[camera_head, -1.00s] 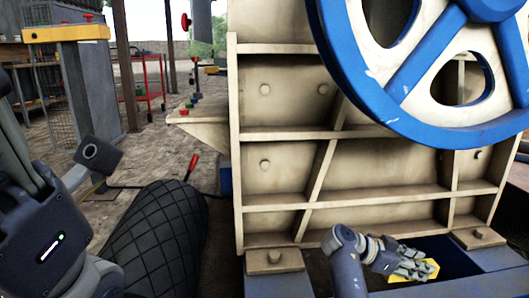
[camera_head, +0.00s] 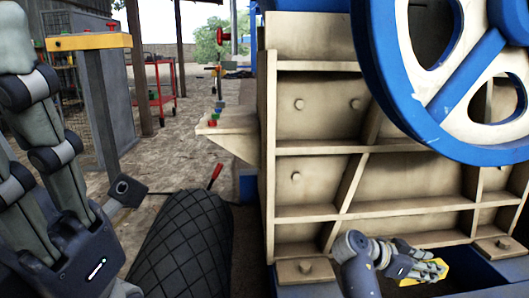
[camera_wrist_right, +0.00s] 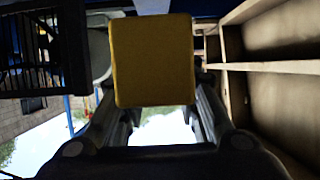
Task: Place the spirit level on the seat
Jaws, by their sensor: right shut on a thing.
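The spirit level (camera_head: 437,268) shows as a yellow block at the lower right of the head view. My right gripper (camera_head: 428,270) is shut on it, just in front of the base of the cream machine frame. In the right wrist view the yellow block (camera_wrist_right: 153,62) fills the gap between the two fingers. My left gripper (camera_head: 40,120) rises large and close at the left edge; whether its fingers are open is unclear. I cannot tell which surface is the seat.
The ribbed cream crusher frame (camera_head: 318,190) and its blue flywheel (camera_head: 455,105) fill the right side. A ledge with coloured buttons (camera_head: 228,124) juts out left of the frame. A yellow-topped post (camera_head: 88,41) and a red cart (camera_head: 155,98) stand behind. Open ground lies between.

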